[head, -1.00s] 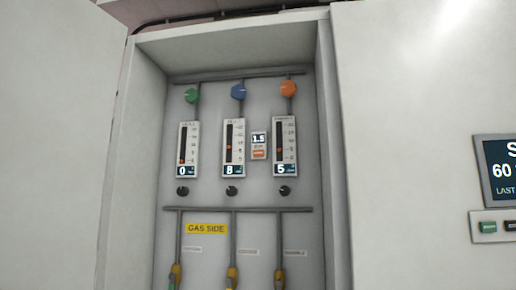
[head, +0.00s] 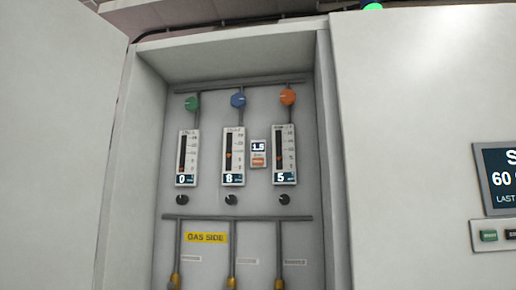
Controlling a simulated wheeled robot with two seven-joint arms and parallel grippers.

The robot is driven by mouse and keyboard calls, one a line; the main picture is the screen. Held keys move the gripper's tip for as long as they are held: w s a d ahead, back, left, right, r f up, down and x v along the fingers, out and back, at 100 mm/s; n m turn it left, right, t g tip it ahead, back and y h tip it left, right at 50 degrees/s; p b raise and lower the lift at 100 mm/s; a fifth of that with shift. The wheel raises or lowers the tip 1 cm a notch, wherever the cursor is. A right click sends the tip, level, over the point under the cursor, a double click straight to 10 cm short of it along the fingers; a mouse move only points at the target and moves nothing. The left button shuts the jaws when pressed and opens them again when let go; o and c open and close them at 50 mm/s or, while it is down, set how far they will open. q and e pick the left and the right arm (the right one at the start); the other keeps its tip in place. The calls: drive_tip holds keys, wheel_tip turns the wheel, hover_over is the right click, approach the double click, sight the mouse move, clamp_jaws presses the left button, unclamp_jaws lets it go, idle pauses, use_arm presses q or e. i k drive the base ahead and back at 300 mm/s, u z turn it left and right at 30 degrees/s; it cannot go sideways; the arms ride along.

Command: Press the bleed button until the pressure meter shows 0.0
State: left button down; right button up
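A small pressure meter (head: 258,147) is on the cabinet's back panel between the middle and right flow gauges. Its dark display reads 1.5. An orange bleed button (head: 258,162) sits on the same white unit, just under the display. Its lettering is too small to read. Neither of my grippers shows in the head view, and nothing touches the button.
Three flow gauges read 0 (head: 187,158), 8 (head: 233,157) and 5 (head: 284,155), with coloured knobs above and black knobs below. Cabinet side walls flank the recess, with a door (head: 65,130) at left. A screen (head: 497,175) and green button (head: 489,236) are at right. The recess front is clear.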

sight(256, 162)
drive_tip(key=u, duration=0.6)
drive_tip(key=k, duration=0.65)
drive_tip(key=u, duration=0.45)
drive_tip(key=i, duration=1.05)
drive_tip(key=z, duration=1.2)
drive_tip(key=i, duration=0.75)
drive_tip(key=z, duration=0.7)
